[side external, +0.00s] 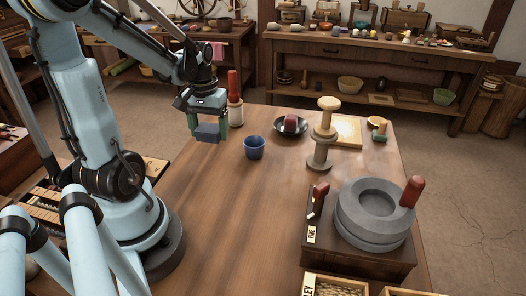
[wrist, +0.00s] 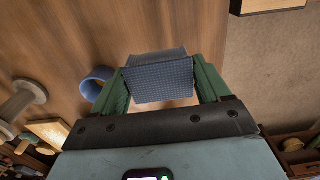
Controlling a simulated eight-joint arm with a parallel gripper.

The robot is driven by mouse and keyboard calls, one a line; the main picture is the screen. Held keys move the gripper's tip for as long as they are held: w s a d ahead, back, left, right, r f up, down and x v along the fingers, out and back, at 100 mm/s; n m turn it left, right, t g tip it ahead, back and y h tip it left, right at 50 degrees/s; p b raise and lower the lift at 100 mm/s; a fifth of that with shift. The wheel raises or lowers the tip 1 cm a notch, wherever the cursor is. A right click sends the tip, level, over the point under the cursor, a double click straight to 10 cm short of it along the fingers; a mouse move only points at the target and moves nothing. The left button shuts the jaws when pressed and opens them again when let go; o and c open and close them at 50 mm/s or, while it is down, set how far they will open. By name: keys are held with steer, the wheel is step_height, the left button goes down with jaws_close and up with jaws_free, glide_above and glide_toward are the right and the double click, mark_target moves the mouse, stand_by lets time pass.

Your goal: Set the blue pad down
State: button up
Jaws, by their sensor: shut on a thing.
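The blue pad (wrist: 158,82) is a dark blue block with a fine grid texture on the face toward the wrist camera. My gripper (wrist: 160,88) has green fingers, and they are shut on the pad from both sides. In the side external view my gripper (side external: 207,126) hangs over the far left part of the wooden table, with the pad (side external: 207,132) between its fingers. The pad appears to be held above the tabletop, but the exact gap is hard to tell.
A blue cup (side external: 254,148) stands right of the pad. Beyond are a red-topped bottle (side external: 235,100), a dark bowl (side external: 290,126) holding a reddish thing, and a wooden stand (side external: 321,135). A stone quern (side external: 375,215) is at front right. The table's (side external: 215,215) middle is clear.

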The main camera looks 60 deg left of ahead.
mark_target(205, 152)
steer(key=a+f, duration=0.1)
steer(key=s+a+f, duration=0.1)
steer(key=a, duration=0.1)
steer(key=shift+a+f, duration=0.1)
steer(key=shift+a, duration=0.15)
steer(key=shift+f, duration=2)
steer(key=shift+f, duration=0.1)
steer(key=o, duration=1)
step_height(205, 152, up, 12)
steer(key=shift+d+r, duration=0.1)
steer(key=w+d+m+t, duration=0.3)
steer(key=d+m, duration=0.1)
steer(key=d, duration=0.7)
steer(key=w+d+r+m+t, duration=0.1)
steer(key=w+d+m+t, duration=0.2)
steer(key=d, duration=0.9)
steer(key=shift+w+r+m+t, duration=0.2)
steer(key=shift+w+m+t, duration=0.3)
steer(key=shift+m, duration=0.5)
